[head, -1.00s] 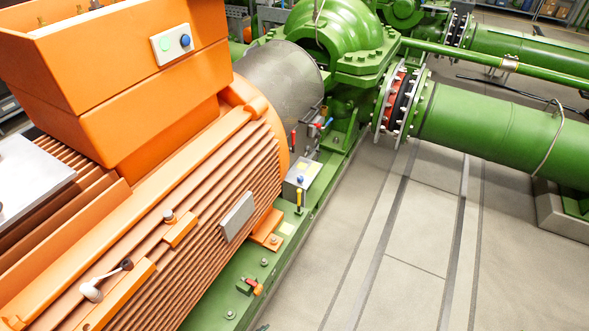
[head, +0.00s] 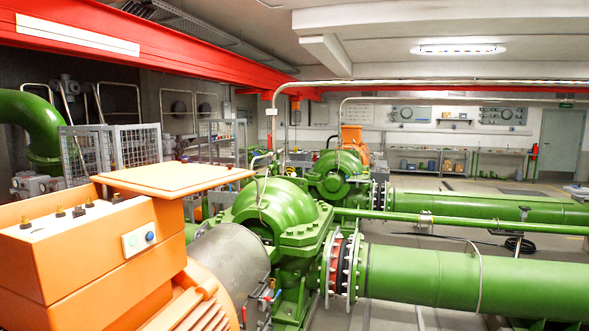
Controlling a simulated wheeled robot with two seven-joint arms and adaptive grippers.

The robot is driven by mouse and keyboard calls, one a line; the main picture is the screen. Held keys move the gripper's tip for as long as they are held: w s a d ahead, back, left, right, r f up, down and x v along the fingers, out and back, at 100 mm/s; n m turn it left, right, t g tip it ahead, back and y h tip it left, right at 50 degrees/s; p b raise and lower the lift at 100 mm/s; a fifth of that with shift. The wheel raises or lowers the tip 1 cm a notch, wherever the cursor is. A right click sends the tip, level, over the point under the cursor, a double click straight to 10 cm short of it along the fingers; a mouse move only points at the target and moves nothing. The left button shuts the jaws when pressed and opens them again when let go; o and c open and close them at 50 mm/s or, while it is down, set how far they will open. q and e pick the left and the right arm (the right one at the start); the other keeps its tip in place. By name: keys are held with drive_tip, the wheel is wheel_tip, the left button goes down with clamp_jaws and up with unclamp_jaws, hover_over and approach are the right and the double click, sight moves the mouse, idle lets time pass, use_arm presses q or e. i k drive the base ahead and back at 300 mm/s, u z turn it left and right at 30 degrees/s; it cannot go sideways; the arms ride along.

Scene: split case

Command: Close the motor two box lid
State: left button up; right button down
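An orange motor terminal box (head: 75,255) stands close at the left. A flat orange lid (head: 175,178) is at the far right side of the box, raised and roughly level, apart from the opening. How it is hinged is hard to tell. A second orange motor (head: 355,140) stands far back; its box details are too small to tell. Neither of my grippers is in view.
A green pump (head: 275,212) and a thick green pipe (head: 470,278) fill the middle and right. A thin green pipe (head: 460,222) runs above. Wire cages (head: 110,147) stand behind at left. A red beam (head: 150,50) crosses overhead. Shelves and a door (head: 560,143) are at the back.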

sight(171, 182)
drive_tip(key=z, duration=0.55)
drive_tip(key=i, duration=0.55)
drive_tip(key=u, duration=0.5)
drive_tip(key=i, duration=1.15)
drive_tip(key=u, duration=0.75)
